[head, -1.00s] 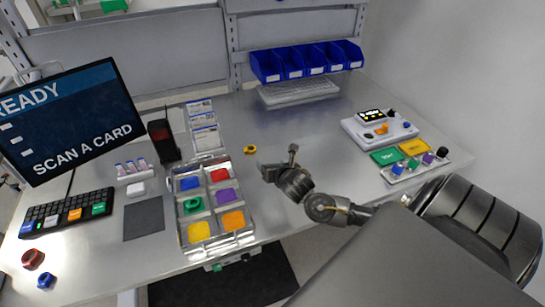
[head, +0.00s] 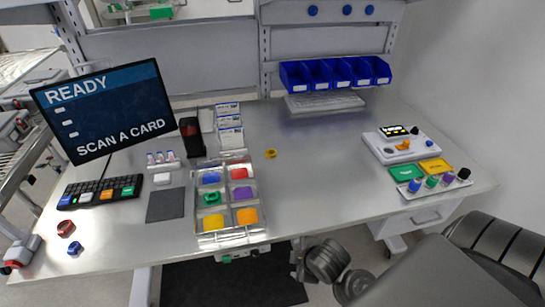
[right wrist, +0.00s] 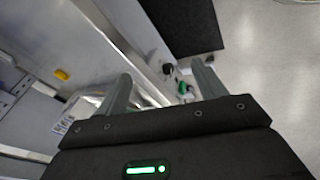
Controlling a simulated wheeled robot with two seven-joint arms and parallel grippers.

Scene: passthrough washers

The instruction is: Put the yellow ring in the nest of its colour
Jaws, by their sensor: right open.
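The small yellow ring (head: 271,153) lies flat on the bare grey bench, right of and behind the nest tray (head: 256,190). The tray has two columns of coloured nests; the yellow nest (head: 210,223) is at the front left, beside the orange one (head: 246,216). My right gripper is open and empty in the right wrist view (right wrist: 162,85). It is away from the ring, which shows at the left of that view (right wrist: 62,74). In the head view my right arm is low, in front of the bench edge. My left gripper does not show.
A monitor (head: 105,108), keyboard (head: 100,191) and dark mat (head: 165,204) stand left of the tray. Blue bins (head: 335,75) are at the back; a white device (head: 400,146) and coloured knobs (head: 430,183) are at right. The bench between is clear.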

